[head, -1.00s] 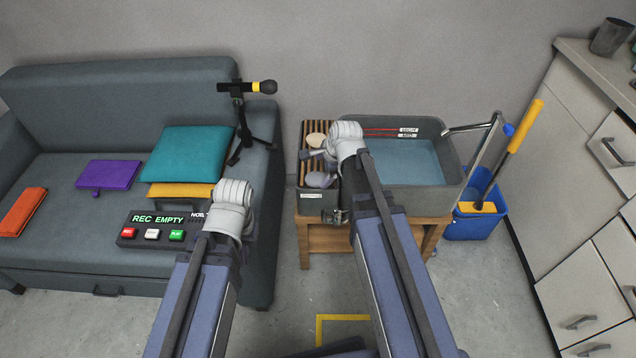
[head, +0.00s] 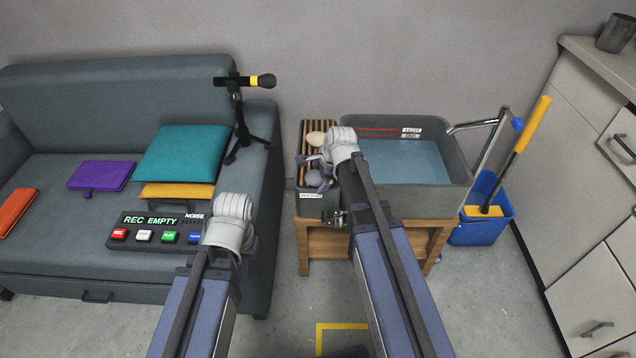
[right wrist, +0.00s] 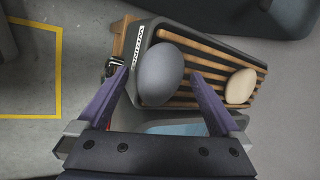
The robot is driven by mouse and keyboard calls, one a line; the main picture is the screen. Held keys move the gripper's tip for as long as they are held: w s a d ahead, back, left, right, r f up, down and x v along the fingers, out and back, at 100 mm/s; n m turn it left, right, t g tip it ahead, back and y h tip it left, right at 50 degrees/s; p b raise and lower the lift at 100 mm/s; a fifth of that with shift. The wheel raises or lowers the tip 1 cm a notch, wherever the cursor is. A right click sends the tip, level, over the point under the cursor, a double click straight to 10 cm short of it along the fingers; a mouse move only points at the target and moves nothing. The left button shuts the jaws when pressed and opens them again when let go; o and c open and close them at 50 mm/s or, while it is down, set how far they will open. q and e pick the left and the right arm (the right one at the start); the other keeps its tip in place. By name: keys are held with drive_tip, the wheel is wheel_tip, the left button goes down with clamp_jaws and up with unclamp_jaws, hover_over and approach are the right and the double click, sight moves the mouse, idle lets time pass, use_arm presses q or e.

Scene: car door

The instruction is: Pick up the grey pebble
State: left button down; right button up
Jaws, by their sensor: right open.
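The grey pebble (right wrist: 160,72) is a smooth dark oval lying on the wooden slats of the rack (right wrist: 192,103), near its labelled end, in the right wrist view. It also shows small and partly covered in the head view (head: 314,179). My right gripper (right wrist: 158,78) is open, with one purple finger on each side of the pebble in the picture. I cannot tell whether the fingers touch it. My left gripper (head: 247,246) is in front of the sofa, mostly hidden behind its own wrist.
A cream pebble (right wrist: 240,86) lies on the same slats, right of the grey one. A grey basin of water (head: 440,165) adjoins the rack on a wooden stand (head: 330,245). The sofa (head: 60,250) holds cushions and a recorder box (head: 150,235).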

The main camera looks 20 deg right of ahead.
drive_tip(key=shift+r, duration=0.1)
drive_tip(key=shift+c, duration=0.4)
clamp_jaws()
